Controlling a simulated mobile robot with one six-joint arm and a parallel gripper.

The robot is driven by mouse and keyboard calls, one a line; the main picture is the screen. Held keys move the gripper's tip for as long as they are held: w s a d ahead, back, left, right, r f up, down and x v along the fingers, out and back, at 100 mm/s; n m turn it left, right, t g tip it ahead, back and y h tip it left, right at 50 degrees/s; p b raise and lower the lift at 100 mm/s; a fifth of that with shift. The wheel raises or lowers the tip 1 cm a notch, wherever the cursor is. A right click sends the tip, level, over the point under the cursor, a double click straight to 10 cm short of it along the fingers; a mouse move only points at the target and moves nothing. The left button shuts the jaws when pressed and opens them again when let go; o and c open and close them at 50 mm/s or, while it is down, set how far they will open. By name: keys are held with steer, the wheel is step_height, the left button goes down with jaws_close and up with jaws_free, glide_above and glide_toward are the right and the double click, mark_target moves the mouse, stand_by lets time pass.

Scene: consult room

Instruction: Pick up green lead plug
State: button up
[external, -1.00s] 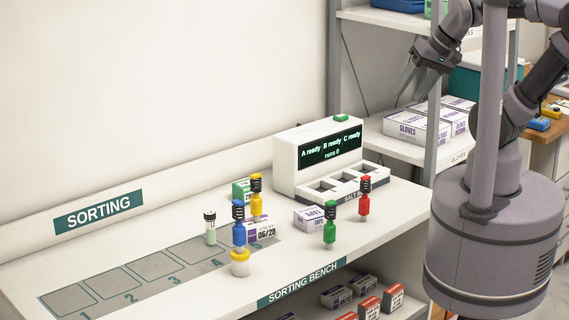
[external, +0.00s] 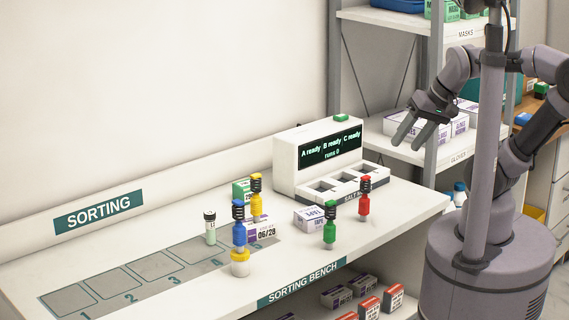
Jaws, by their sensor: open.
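The green lead plug (external: 330,229) stands upright on the sorting bench near its front edge, with a black ribbed top and a pale lower end. It is left of the red plug (external: 364,198) and in front of a small white and purple tape box (external: 312,219). My gripper (external: 407,137) is open and empty. In the picture it is above and to the right of the green plug, well clear of it, in front of the shelf with glove boxes. Its two fingers point down and left.
A blue plug (external: 239,228) stands by a yellow-lidded cup (external: 240,265); a yellow plug (external: 256,200) stands behind. A white device (external: 300,170) with a screen and slots stands at the back. The shelf rack (external: 430,150) is beside the bench. The bench's left has numbered grey pads (external: 115,282).

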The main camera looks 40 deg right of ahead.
steer(key=shift+o, duration=0.4)
steer(key=m+g+h+p, duration=0.2)
steer(key=m+g+p, duration=0.45)
steer(key=m, duration=1.35)
glide_above(330, 224)
step_height(330, 224, down, 5)
steer(key=shift+t, duration=0.35)
step_height(330, 224, down, 11)
steer(key=b, duration=0.3)
steer(key=shift+f, duration=0.1)
steer(key=f+b, duration=0.1)
steer(key=f, duration=0.1)
steer(key=f+b, duration=0.1)
steer(key=f, duration=0.3)
steer(key=shift+w+d+b, duration=0.2)
steer(key=shift+w+b, duration=0.1)
steer(key=shift+b, duration=0.1)
steer(key=shift+r, duration=0.15)
steer(key=shift+c, duration=0.8)
jaws_close()
